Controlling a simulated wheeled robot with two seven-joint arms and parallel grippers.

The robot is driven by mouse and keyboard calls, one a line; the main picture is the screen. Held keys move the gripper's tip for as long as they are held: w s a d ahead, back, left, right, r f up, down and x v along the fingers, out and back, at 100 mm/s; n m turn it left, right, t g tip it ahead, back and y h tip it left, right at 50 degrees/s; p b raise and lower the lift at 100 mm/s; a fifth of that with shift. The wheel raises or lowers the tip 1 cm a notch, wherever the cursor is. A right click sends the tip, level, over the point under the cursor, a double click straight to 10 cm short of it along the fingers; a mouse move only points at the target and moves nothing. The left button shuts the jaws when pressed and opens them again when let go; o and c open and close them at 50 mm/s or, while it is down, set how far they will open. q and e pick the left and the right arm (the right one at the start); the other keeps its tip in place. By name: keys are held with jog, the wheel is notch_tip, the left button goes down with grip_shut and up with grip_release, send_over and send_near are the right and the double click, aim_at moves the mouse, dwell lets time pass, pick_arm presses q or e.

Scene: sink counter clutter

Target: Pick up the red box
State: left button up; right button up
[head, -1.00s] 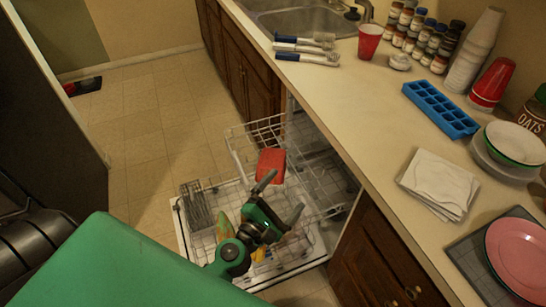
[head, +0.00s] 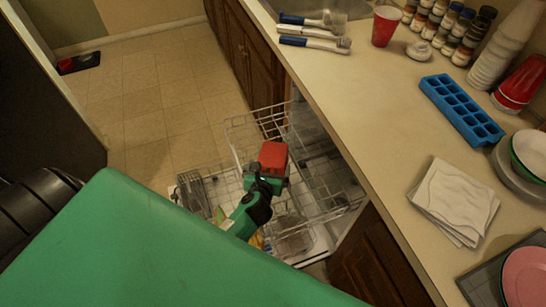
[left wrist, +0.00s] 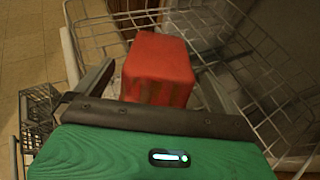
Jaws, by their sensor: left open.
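The red box (head: 273,157) is at the wire racks of the open dishwasher; I cannot tell exactly what it rests on. My left gripper (head: 269,178) is right at the near side of the box in the head view, and its fingers are mostly hidden there. In the left wrist view the box (left wrist: 158,65) stands ahead of the palm, with one open finger on its left and the other on its right. No clear grip on it shows. My right gripper is not in view.
The dishwasher rack wires (head: 325,185) surround the box. A dark cutlery basket (head: 192,190) is at the left. The counter (head: 370,110) on the right holds a red cup (head: 385,26), a blue ice tray (head: 461,108) and napkins (head: 453,200). The floor (head: 150,120) is mostly clear.

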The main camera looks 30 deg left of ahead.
aim_at(272, 159)
pick_arm(q)
jog(key=shift+x, duration=0.9)
jog(key=x, duration=0.3)
jog(key=shift+w+a+f, duration=0.1)
jog(key=shift+w, duration=0.25)
jog(key=shift+w+a+f, duration=0.15)
jog(key=shift+w, duration=0.25)
jog(key=shift+c, duration=0.9)
jog(key=c, duration=0.6)
jog(key=shift+c, duration=0.5)
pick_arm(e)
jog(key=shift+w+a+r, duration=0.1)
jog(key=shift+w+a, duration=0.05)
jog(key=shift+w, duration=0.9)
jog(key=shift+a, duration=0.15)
